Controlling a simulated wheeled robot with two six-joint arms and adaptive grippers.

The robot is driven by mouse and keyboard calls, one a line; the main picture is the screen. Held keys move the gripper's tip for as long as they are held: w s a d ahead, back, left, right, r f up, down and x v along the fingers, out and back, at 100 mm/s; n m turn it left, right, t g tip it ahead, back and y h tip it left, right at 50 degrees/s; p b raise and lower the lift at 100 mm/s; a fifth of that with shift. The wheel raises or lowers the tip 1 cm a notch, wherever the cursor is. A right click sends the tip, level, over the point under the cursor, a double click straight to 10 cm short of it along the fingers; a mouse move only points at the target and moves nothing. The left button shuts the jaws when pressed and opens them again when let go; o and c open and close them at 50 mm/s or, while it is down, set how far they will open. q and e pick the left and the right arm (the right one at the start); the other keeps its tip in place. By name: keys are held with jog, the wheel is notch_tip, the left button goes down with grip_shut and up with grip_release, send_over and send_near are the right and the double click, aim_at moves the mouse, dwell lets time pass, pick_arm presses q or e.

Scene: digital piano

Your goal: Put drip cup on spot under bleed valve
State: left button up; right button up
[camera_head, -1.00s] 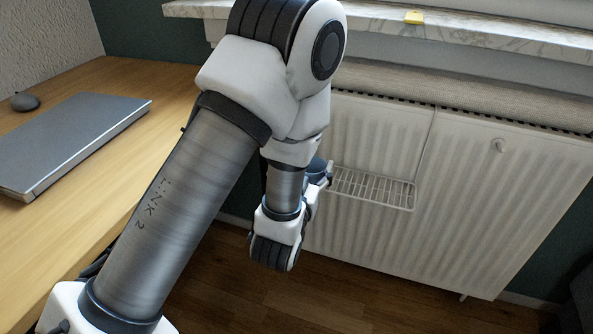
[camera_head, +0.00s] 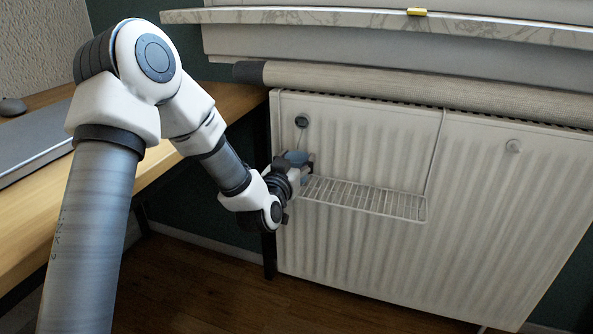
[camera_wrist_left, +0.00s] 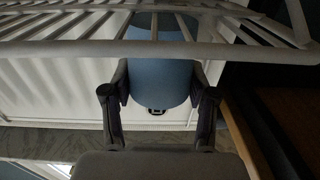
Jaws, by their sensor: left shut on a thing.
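The blue drip cup (camera_head: 296,157) is in my left gripper (camera_head: 304,168), beside the left end of the white wire rack (camera_head: 365,198) on the radiator. In the left wrist view the cup (camera_wrist_left: 160,78) sits between the two fingers, and the rack's bars (camera_wrist_left: 90,48) cross in front of its upper part. I cannot tell whether the cup touches the rack. A round dark fitting (camera_head: 302,121), seemingly the bleed valve, is on the radiator just above the cup. A marked spot is not distinguishable. My right gripper is not in view.
A wooden desk (camera_head: 225,105) is at left. Most of the rack is bare.

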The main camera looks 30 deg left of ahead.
pick_arm(q)
jog(key=shift+f, duration=0.3)
jog(key=o, duration=1)
jog(key=shift+o, duration=0.2)
jog(key=shift+r, duration=0.1)
